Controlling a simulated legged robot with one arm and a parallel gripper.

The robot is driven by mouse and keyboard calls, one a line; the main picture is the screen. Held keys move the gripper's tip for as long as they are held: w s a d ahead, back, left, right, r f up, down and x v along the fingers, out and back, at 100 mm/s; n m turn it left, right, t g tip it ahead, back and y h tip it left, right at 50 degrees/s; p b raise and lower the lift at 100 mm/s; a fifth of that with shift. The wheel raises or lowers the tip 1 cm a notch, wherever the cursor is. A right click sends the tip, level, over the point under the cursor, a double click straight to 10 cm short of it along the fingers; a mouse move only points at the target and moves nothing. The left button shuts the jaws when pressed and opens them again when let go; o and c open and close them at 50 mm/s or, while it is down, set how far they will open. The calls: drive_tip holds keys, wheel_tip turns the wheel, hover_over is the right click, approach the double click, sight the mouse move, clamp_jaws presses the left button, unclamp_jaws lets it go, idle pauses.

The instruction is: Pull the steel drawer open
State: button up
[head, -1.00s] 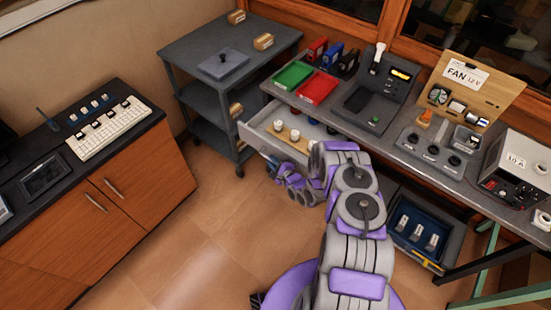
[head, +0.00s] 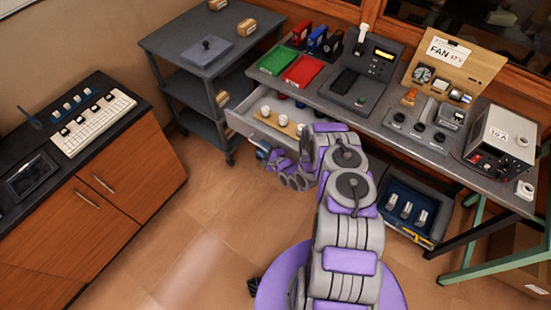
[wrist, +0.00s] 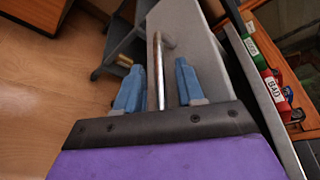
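The grey steel drawer (head: 262,132) under the workbench is pulled out, and its inside shows in the head view. Its front panel (wrist: 195,45) and bar handle (wrist: 158,75) show in the wrist view. My gripper (wrist: 160,66) is at the drawer front, its two blue fingers apart, one on each side of the handle. Gaps show between the handle and both fingers, so it does not look clamped. In the head view my gripper (head: 263,150) is small and partly hidden by my arm, which also covers the right part of the drawer.
In the drawer a wooden holder (head: 278,124) carries white cylinders. The workbench (head: 320,95) holds green and red trays and instruments. A grey cart (head: 190,60) stands close to the drawer's left. A wooden cabinet (head: 120,185) is at left. The floor between is clear.

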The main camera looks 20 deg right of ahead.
drive_tip(key=p+v, duration=0.1)
drive_tip(key=v, duration=1.5)
drive_tip(key=shift+s+d, duration=0.1)
drive_tip(key=shift+s, duration=0.05)
